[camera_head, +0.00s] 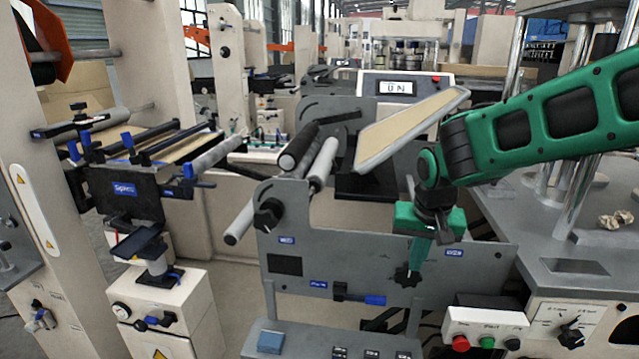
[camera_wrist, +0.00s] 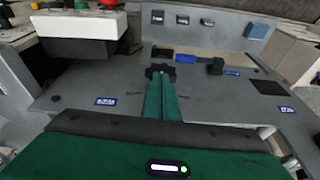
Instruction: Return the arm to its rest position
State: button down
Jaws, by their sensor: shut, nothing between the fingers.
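My green arm reaches in from the right in the head view and bends down at the wrist. My gripper (camera_head: 413,275) points down in front of the grey machine panel (camera_head: 345,258), with its tips by a black star knob. In the wrist view my gripper (camera_wrist: 160,76) shows as two green fingers lying together, with nothing between them. The black knob (camera_wrist: 160,69) shows just beyond the fingertips. I cannot tell whether the fingertips touch it.
A control box (camera_head: 486,335) with red, green and black buttons stands at the lower right. Grey and black rollers (camera_head: 299,147) and a tilted tan panel (camera_head: 410,128) lie left of my arm. A metal-post machine (camera_head: 583,240) stands at the right.

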jog(key=s+d+r+m+g, duration=0.1)
jog(key=s+d+m+g, duration=0.1)
jog(key=s+d, duration=1)
jog(key=s+d+m+g, duration=0.1)
jog(key=s+d, duration=0.2)
jog(key=s, duration=1.1)
jog(key=shift+s+d+f+y, duration=0.25)
jog(key=shift+d+f+y, duration=0.1)
jog(key=shift+y, duration=0.05)
jog(key=shift+w+f, duration=0.25)
jog(key=shift+w, duration=0.35)
